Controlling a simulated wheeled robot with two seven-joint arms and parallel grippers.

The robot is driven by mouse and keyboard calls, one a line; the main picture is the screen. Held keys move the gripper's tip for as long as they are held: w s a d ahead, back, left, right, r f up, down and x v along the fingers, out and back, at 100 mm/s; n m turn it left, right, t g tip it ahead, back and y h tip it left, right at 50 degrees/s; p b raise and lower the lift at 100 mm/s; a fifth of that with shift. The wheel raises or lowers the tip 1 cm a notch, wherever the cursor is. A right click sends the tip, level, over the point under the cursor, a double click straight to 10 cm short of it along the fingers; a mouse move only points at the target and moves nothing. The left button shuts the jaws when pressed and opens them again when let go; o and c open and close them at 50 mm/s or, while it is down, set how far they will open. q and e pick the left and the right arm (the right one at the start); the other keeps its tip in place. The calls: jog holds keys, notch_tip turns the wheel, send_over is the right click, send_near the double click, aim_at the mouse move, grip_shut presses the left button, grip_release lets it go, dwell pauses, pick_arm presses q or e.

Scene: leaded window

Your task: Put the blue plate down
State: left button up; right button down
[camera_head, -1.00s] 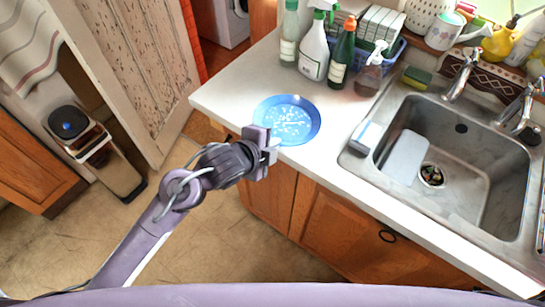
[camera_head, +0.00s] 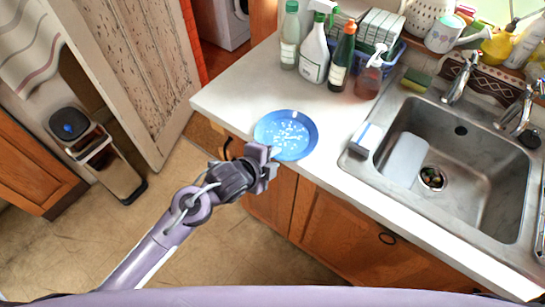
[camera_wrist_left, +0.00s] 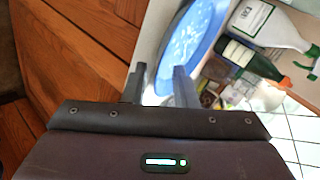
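The blue plate (camera_head: 285,134) with white speckles is at the front edge of the white counter in the head view. It appears to lie on the counter, its near rim close to the edge. My left gripper (camera_head: 268,168) is at the plate's near rim. In the left wrist view its two fingers (camera_wrist_left: 160,88) stand apart, with a gap between them. The plate's blue rim (camera_wrist_left: 185,45) shows beyond and partly behind one finger. Whether a finger touches the rim is hard to tell. My right gripper is not in view.
The white counter (camera_head: 240,100) is clear left of the plate. Bottles, including a green one (camera_head: 342,56), stand behind it with a blue basket. A metal sink (camera_head: 465,175) is to the right, with a sponge-like block (camera_head: 366,138) on its near corner.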

pick_arm(q)
jog(key=shift+s+a, duration=0.1)
jog(key=v, duration=1.1)
jog(key=shift+s+r+b, duration=0.3)
jog(key=shift+b, duration=0.1)
jog(key=shift+a, duration=0.1)
